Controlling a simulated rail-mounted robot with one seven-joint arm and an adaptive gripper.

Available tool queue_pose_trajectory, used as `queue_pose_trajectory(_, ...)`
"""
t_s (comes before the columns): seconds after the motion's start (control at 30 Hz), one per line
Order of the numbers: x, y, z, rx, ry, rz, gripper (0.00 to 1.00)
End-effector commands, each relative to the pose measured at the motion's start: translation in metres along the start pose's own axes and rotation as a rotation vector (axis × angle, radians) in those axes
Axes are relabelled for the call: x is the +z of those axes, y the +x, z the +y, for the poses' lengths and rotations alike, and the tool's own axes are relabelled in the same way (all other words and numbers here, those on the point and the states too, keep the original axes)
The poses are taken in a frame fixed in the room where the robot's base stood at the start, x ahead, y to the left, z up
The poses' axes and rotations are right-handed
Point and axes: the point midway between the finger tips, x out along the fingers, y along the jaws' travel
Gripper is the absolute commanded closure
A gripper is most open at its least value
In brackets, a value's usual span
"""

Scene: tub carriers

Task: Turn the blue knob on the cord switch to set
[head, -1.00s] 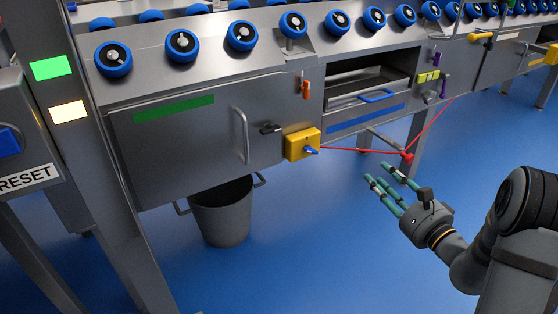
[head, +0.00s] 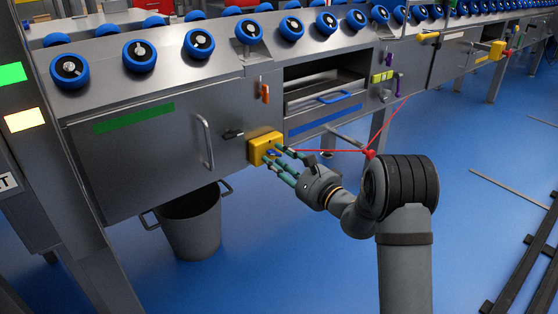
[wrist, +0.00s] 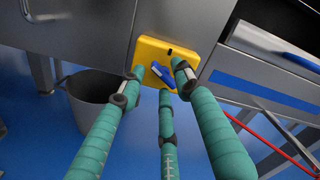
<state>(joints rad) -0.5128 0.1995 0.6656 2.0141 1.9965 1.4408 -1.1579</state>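The cord switch is a yellow box (head: 257,146) on the front of the grey cabinet, with a red cord running off to its right. In the wrist view the yellow box (wrist: 180,50) shows its face with the blue knob (wrist: 163,76), a tilted lever shape. The blue knob (head: 270,153) is partly hidden by fingers in the head view. My gripper (head: 281,161) has three green fingers, spread apart around the knob. In the wrist view the fingertips (wrist: 163,76) stand close to the knob on several sides; I cannot tell whether any touches it.
A grey bin (head: 190,222) stands on the blue floor below the cabinet door (head: 150,150). A drawer with a blue handle (head: 333,98) is right of the switch. The red cord (head: 330,151) runs to a red joint (head: 369,154) near my arm.

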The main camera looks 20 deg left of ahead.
Motion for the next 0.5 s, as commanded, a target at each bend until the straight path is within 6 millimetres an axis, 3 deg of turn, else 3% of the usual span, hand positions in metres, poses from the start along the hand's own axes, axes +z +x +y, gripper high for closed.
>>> queue_pose_trajectory(0.1, 0.0001, -0.0002, 0.0, 0.0, 0.0, 0.0, 0.67)
queue_pose_trajectory(0.5, -0.0001, -0.0005, 0.0, 0.0, 0.0, 0.0, 0.91)
